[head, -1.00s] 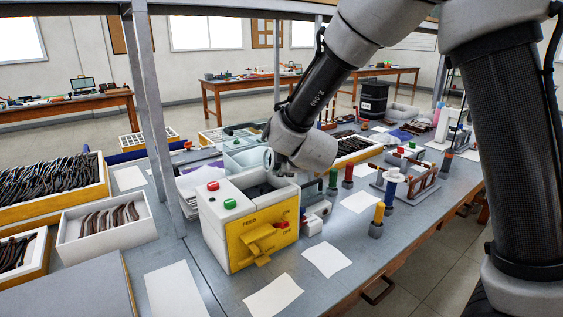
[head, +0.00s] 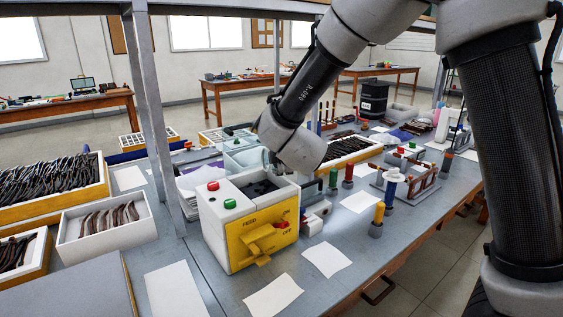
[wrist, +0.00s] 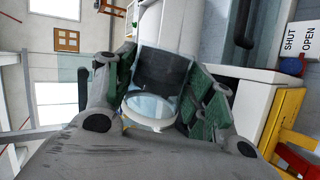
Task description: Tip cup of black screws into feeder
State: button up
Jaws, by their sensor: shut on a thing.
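The feeder (head: 228,221) is a white box with a yellow front, a red and a green button on top and a recessed opening (head: 262,187) with dark material in it. In the wrist view my gripper (wrist: 164,102) is shut on a clear cup (wrist: 135,98) with a pale rim, its green-padded fingers on either side. Dark matter shows in or through the cup; I cannot tell which. The cup looks tilted. In the head view my wrist hangs just above and behind the feeder and largely hides gripper and cup.
A SHUT/OPEN label (wrist: 298,40) and the yellow front show at the right of the wrist view. A grey post (head: 161,120) stands left of the feeder. Coloured pegs (head: 348,176) stand to its right. White sheets (head: 327,259) lie on the bench in front.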

dwell(0.4)
jog(key=shift+s+a+r+n+t+h, duration=0.15)
jog(key=shift+a+r+n+t+h, duration=0.15)
jog(key=shift+n+h, duration=0.15)
jog(key=shift+a+r+n+h, duration=0.1)
jog(key=shift+a+n+h, duration=0.15)
jog(key=shift+n, duration=0.1)
jog(key=shift+d, duration=0.4)
jog(key=shift+m, duration=0.4)
jog(key=shift+y, duration=0.4)
dwell(0.7)
jog(key=shift+w+d+f+m+g+y, duration=0.2)
jog(key=shift+d+m+g+y, duration=0.1)
jog(key=shift+m+y, duration=0.15)
jog(key=shift+w+d+f+m+g+y, duration=0.15)
jog(key=shift+d+m+g+y, duration=0.15)
jog(key=shift+m, duration=0.25)
jog(key=shift+y, duration=0.25)
